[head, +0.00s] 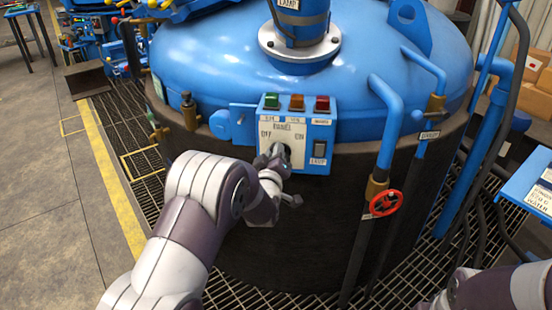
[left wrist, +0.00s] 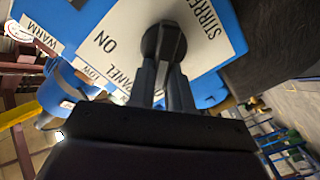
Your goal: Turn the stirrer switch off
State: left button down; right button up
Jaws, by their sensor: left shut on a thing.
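The stirrer switch is a round black knob (left wrist: 166,42) on a white plate (left wrist: 213,43) lettered ON and STIRRER. In the head view the plate sits on the blue control panel (head: 331,133), marked OFF on the left and ON on the right. My left gripper (head: 276,157) is at this plate and covers most of the knob. In the left wrist view its two dark fingers (left wrist: 167,80) are shut on the knob's raised bar. I cannot tell which mark the knob points to. My right gripper is out of view.
Green (head: 271,102), orange (head: 296,103) and red (head: 322,105) lamps top the panel. A dark rocker switch (head: 319,148) is right of my gripper. Blue pipes and a red valve wheel (head: 386,203) stand further right. The dark furnace wall (head: 300,245) lies below the panel.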

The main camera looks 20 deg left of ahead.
pick_arm(q)
jog(key=shift+a+f+n, duration=0.1)
jog(key=shift+f+n, duration=0.05)
jog(key=shift+n, duration=0.35)
jog(key=shift+b, duration=0.3)
jog(key=c, duration=1)
grip_release()
jog(key=shift+c, duration=0.2)
jog(key=shift+s, duration=0.1)
jog(key=s+d, duration=0.1)
jog(key=s, duration=1.1)
jog(key=shift+s+d, duration=0.25)
jog(key=shift+d, duration=0.15)
